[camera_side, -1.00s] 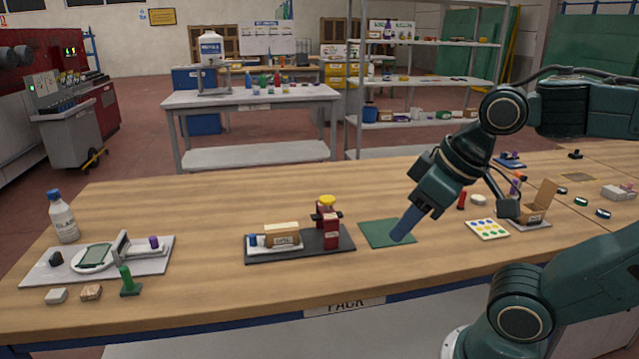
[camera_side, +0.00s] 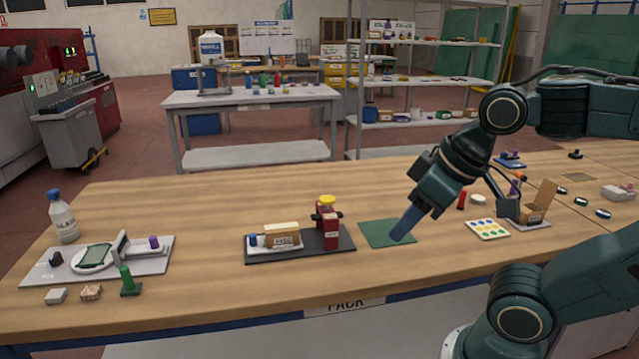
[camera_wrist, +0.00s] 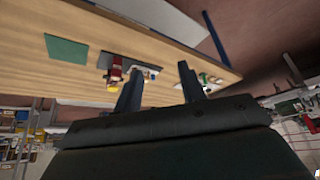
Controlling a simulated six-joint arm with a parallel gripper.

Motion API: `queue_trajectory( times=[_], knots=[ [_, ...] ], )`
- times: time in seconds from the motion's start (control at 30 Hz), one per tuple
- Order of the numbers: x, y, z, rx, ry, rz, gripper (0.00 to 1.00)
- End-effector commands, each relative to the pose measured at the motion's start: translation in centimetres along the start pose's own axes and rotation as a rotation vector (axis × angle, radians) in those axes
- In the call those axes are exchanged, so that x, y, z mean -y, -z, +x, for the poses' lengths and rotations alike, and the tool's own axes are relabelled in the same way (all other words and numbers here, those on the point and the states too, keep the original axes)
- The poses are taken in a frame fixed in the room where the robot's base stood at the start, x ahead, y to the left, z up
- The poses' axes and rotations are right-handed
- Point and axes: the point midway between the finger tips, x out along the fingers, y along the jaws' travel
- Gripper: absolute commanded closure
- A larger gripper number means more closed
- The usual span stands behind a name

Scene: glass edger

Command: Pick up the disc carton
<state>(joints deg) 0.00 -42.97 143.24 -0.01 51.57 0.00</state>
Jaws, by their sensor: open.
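A small brown labelled carton (camera_side: 284,237), which looks like the disc carton, lies on a dark tray (camera_side: 300,253) left of the green mat; its print is too small to read. My gripper (camera_side: 400,236) points down and left above the green mat, right of the tray and apart from the carton. In the wrist view my gripper (camera_wrist: 158,80) is open, with nothing seen between its fingers. The carton is hard to make out in the wrist view.
A red holder with a yellow top (camera_side: 328,224) stands beside the carton on the tray's right side. The green mat (camera_side: 387,234) is bare. An open cardboard box (camera_side: 541,203) stands at the right. A bottle (camera_side: 63,218) and a grey board (camera_side: 45,272) are at the left.

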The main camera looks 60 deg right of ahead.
Motion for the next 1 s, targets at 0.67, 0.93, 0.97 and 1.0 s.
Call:
queue_trajectory(
  times=[0.67,0.93,0.97,1.0],
  knots=[
    [0.0,0.4,0.0,0.002,0.001,0.02,0.2],
    [-0.1,3.7,0.2,0.029,0.009,0.204,0.2],
    [-0.1,4.3,0.3,0.034,0.011,0.236,0.2],
    [-0.1,5.1,0.4,0.041,0.012,0.284,0.2]
  ],
)
